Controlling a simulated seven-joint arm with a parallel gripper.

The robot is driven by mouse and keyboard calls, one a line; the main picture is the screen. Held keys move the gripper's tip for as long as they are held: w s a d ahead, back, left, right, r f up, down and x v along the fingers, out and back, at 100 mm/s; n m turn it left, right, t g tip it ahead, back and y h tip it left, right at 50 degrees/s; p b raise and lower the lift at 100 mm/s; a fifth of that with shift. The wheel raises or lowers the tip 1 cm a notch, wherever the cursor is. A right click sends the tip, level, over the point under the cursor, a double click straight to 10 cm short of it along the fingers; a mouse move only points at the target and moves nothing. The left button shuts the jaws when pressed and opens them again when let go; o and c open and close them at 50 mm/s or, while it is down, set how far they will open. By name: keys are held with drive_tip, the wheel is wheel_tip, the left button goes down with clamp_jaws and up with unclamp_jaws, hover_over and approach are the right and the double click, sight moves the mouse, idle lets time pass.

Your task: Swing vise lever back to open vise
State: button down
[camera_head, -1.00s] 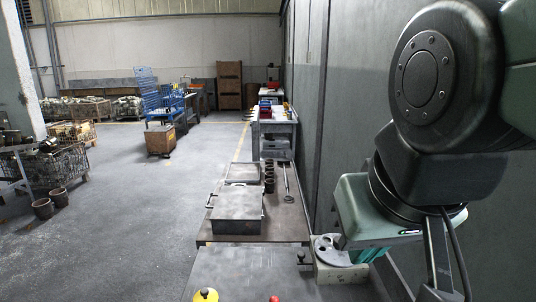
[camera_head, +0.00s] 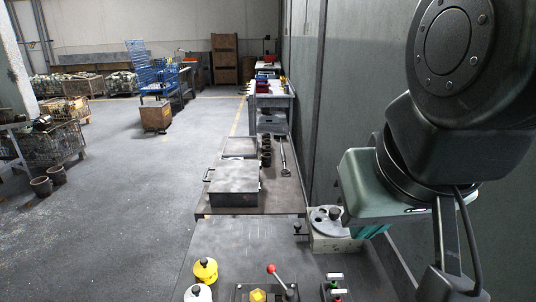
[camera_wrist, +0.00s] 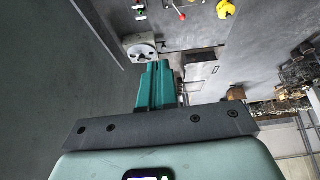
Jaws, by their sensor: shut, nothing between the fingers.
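A small pale grey fixture with a round disc on top (camera_head: 325,220) stands at the right edge of the bench; I take it to be the vise. A dark knob stands on the disc, and a thin black-knobbed lever (camera_head: 298,228) rises at its left side. In the wrist view the disc (camera_wrist: 141,50) lies just beyond my fingertips. My gripper (camera_wrist: 155,66) has teal fingers, shut and empty. In the head view its teal fingers (camera_head: 369,231) show just right of the fixture, partly hidden by my wrist. I cannot tell whether they touch it.
A red-ball lever (camera_head: 272,269), yellow button (camera_head: 257,295) and yellow bottle (camera_head: 205,270) are at the front. A grey lidded box (camera_head: 234,184) and a long metal tool (camera_head: 284,158) lie farther back. The wall (camera_head: 350,100) runs close on the right.

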drive_tip(key=w+a+f+n+g+h, duration=0.2)
drive_tip(key=w+a+f+n, duration=0.25)
drive_tip(key=w, duration=0.45)
drive_tip(key=w+a+f+n+g+h, duration=0.2)
drive_tip(key=w+a+f+n, duration=0.15)
drive_tip(key=w+n, duration=0.35)
drive_tip(key=w+a+f+n+h, duration=0.1)
drive_tip(key=w+a+f+n, duration=0.2)
drive_tip(key=a+f, duration=0.4)
drive_tip(key=w+a+f+n+h, duration=0.2)
drive_tip(key=w+a+f+n, duration=0.2)
drive_tip(key=f, duration=1.2)
drive_tip(key=a+n, duration=0.2)
drive_tip(key=a, duration=0.2)
drive_tip(key=shift+w+a+h, duration=0.15)
drive_tip(key=shift+h, duration=0.15)
drive_tip(key=shift+f, duration=0.1)
